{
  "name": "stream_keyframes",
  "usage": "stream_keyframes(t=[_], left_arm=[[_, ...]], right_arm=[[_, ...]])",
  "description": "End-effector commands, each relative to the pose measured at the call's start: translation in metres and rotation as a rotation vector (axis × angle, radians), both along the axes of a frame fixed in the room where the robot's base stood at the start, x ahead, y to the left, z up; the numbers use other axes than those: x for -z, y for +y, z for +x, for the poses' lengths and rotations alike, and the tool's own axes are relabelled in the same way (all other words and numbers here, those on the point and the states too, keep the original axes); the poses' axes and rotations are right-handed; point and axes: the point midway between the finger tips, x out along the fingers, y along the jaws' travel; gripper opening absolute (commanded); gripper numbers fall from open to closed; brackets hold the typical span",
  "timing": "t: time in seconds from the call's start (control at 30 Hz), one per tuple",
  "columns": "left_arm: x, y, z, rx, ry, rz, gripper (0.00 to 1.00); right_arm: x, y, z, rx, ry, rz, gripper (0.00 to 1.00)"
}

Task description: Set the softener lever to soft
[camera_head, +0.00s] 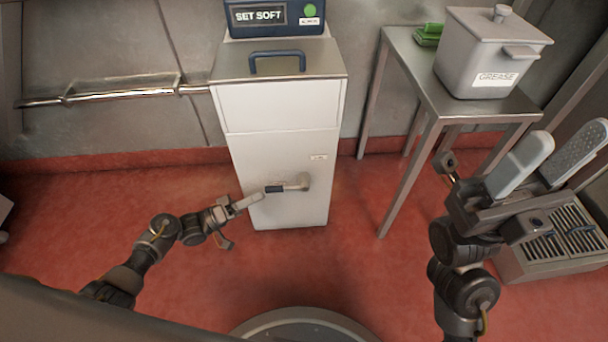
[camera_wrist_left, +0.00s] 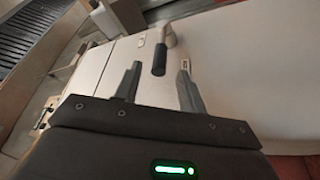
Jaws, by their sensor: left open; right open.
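The white softener cabinet (camera_head: 285,105) stands against the wall. Its lever (camera_head: 300,182) is on the lower front, with a metal arm and a dark grip (camera_head: 273,189) pointing left, roughly level. My left gripper (camera_head: 258,198) is open just left of the grip. In the left wrist view the dark grip (camera_wrist_left: 159,60) lies in line with the gap between the open fingertips (camera_wrist_left: 159,68), at about their ends. I cannot tell whether they touch it. My right gripper (camera_head: 570,134) is open and empty at the right, away from the cabinet.
A display (camera_head: 259,15) on the cabinet reads "SET SOFT", beside a green light. A metal table (camera_head: 430,75) at the right holds a grease container (camera_head: 490,55) and green items (camera_head: 428,35). A slatted unit (camera_head: 560,245) stands lower right. Red floor is clear before the cabinet.

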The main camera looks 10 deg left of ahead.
Motion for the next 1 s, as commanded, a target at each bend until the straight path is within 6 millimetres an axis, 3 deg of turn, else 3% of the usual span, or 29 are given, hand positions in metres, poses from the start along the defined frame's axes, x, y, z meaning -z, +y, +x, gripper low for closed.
stream_keyframes(t=[0.47, 0.9, 1.0], left_arm=[[-0.013, -0.048, 0.031, 0.000, -0.001, -0.002, 0.41], [-0.013, -0.050, 0.033, 0.000, 0.000, 0.000, 0.41], [-0.013, -0.050, 0.033, 0.000, 0.000, 0.000, 0.30]], right_arm=[[0.002, 0.001, 0.000, -0.002, 0.002, -0.002, 0.44], [-0.005, 0.001, -0.001, -0.003, -0.012, -0.002, 0.44], [-0.005, 0.001, 0.000, -0.004, -0.010, -0.002, 0.44]])
